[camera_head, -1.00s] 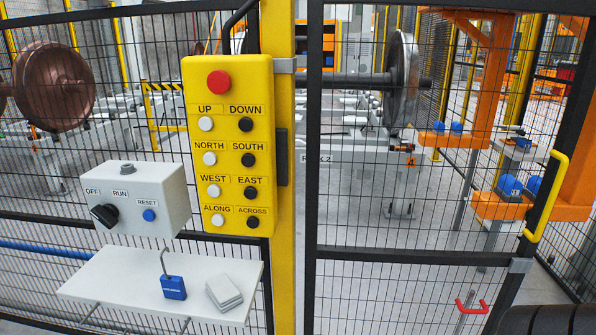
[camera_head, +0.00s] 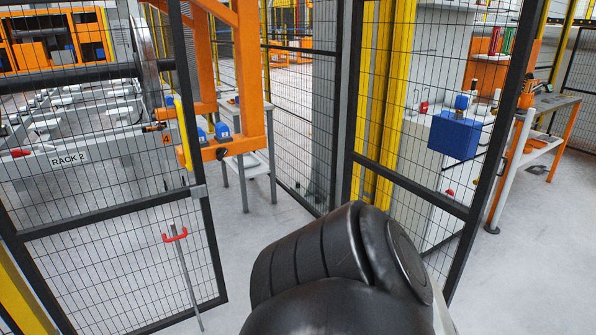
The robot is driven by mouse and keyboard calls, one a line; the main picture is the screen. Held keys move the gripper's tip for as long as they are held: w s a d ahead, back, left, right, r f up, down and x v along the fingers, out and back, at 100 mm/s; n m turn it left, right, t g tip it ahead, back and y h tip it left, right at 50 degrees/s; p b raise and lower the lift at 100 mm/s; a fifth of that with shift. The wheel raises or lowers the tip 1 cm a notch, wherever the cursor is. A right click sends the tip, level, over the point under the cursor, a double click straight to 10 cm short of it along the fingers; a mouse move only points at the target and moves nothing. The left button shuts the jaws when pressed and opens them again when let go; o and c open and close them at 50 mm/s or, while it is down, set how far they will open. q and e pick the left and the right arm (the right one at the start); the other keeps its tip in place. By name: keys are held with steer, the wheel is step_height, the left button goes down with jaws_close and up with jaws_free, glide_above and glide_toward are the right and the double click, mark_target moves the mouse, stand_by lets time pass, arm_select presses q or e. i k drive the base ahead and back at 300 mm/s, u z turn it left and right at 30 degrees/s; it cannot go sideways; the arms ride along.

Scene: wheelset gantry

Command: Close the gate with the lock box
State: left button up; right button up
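The gate (camera_head: 112,212) is a black-framed mesh panel at the left, with a yellow upright handle (camera_head: 183,132) near its free edge. A red U-shaped handle with a grey rod (camera_head: 175,238) hangs low on it. Open floor shows between the gate's free edge and the mesh panel at the right, so the gate stands open. A blue box (camera_head: 455,136), which looks like the lock box, is on the right-hand mesh panel near its dark post. My black arm link (camera_head: 310,262) fills the lower middle and hides part of the opening. Neither gripper is in view.
Behind the gate are the rack marked RACK 2 (camera_head: 70,158) and an orange frame (camera_head: 248,70) with blue parts. A white cabinet (camera_head: 425,170) stands behind the right panel. A workbench (camera_head: 540,130) is at the far right. Grey floor is clear at the lower right.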

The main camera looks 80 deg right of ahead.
mark_target(454, 136)
steer(key=z, duration=4.65)
steer(key=i, duration=3.9)
steer(key=u, duration=4.5)
steer(key=k, duration=0.6)
steer(key=z, duration=0.3)
